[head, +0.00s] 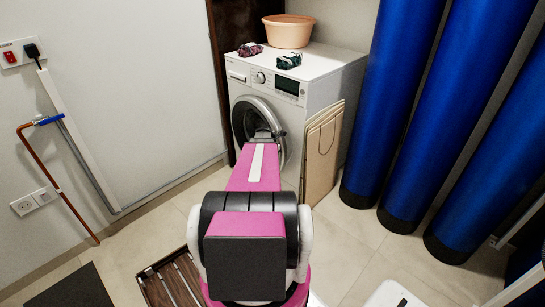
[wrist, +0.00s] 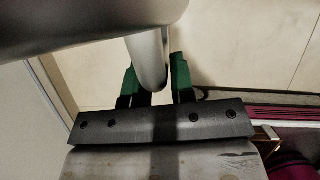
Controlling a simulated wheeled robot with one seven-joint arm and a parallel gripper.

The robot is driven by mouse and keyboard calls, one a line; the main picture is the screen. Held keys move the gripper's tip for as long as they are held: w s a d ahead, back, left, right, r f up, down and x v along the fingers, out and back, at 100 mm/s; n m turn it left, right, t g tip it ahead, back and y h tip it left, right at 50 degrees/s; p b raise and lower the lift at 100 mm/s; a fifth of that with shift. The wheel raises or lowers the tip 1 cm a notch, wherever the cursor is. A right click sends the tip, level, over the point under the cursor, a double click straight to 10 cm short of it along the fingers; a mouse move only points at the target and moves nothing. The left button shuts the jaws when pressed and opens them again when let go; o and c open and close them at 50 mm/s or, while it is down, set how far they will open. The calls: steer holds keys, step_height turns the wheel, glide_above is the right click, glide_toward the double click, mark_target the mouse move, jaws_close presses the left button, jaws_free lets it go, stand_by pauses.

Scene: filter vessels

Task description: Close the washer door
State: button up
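The white washer (head: 312,105) stands against the back wall. Its round door (head: 239,126), with a grey rim and dark glass, is on the front. How far the door stands open is hard to tell. My gripper (head: 268,135) is at the door's right part, small and partly hidden by my arm. In the wrist view, my gripper (wrist: 154,80) has its two green-tipped fingers close together on either side of a smooth silver piece (wrist: 149,55), apparently the door's rim. The fingers look shut on it, though the contact is partly hidden.
A peach basin (head: 288,31) and two dark patterned cloths (head: 289,61) lie on the washer. Flat tan boards (head: 322,150) lean on its right side. Tall blue vessels (head: 392,100) stand at the right. A slatted wooden mat (head: 170,282) lies at the lower left. Tiled floor lies between.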

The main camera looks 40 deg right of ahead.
steer(key=shift+o, duration=1.4)
steer(key=shift+s, duration=0.1)
steer(key=v, duration=1)
steer(key=shift+a+r, duration=0.25)
steer(key=shift+r, duration=0.15)
